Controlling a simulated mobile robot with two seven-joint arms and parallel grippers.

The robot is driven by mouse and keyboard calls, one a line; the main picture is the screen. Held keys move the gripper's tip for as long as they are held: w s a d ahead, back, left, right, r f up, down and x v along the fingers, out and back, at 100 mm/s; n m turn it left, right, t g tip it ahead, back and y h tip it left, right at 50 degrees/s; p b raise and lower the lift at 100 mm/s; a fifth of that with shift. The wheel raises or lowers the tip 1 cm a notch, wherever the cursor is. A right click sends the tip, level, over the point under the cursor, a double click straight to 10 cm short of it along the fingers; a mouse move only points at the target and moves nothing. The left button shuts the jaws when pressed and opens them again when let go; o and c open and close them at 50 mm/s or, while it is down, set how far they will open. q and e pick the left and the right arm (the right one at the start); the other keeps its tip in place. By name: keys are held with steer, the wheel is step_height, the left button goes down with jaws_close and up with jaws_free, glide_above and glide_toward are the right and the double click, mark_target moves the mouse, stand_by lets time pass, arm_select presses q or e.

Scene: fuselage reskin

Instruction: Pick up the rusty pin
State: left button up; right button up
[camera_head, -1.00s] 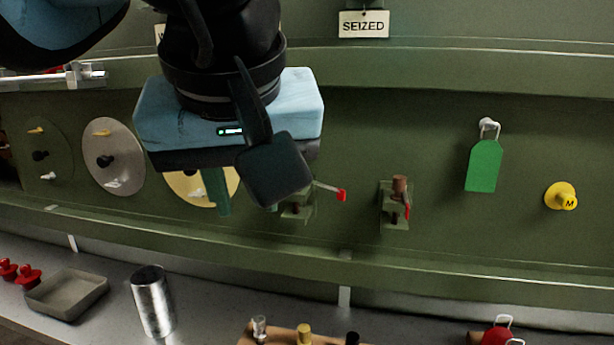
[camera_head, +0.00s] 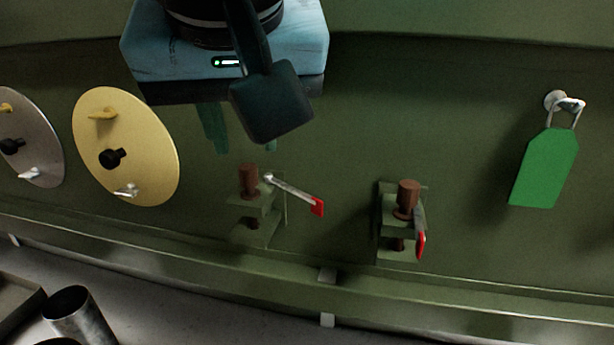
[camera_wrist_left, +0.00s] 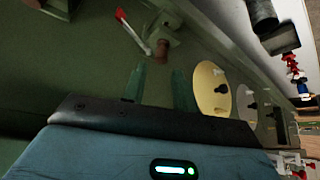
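Two rusty brown pins stand upright in green brackets on the green wall. The left rusty pin (camera_head: 249,180) is in the left bracket (camera_head: 262,225), beside a lever with a red end (camera_head: 295,193). The right rusty pin (camera_head: 408,195) is in the right bracket (camera_head: 397,255), with a red-ended lever folded down beside it. My left gripper (camera_head: 226,135) is above and slightly left of the left pin, partly hidden by its own dark housing. In the left wrist view its two fingers (camera_wrist_left: 158,82) are apart and empty, with a rusty pin (camera_wrist_left: 161,48) beyond them.
A yellow disc (camera_head: 150,165) and a grey disc (camera_head: 40,140) are mounted on the wall at left. A green tag (camera_head: 545,170) hangs at right. A metal cylinder (camera_head: 85,320) stands on the shelf below. The wall between right bracket and tag is clear.

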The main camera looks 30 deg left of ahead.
mark_target(248, 178)
arm_select(q)
steer(key=shift+x, duration=1.05)
steer(key=shift+w+a+f, duration=0.1)
steer(key=shift+w+f, duration=0.05)
steer(key=shift+f, duration=0.2)
steer(key=x, duration=0.1)
steer(key=b+x, duration=0.1)
steer(key=x, duration=0.2)
steer(key=shift+a+f, duration=0.15)
steer(key=shift+f, duration=0.25)
steer(key=shift+c, duration=0.3)
steer(key=c, duration=0.5)
jaws_close()
steer(key=shift+r, duration=0.1)
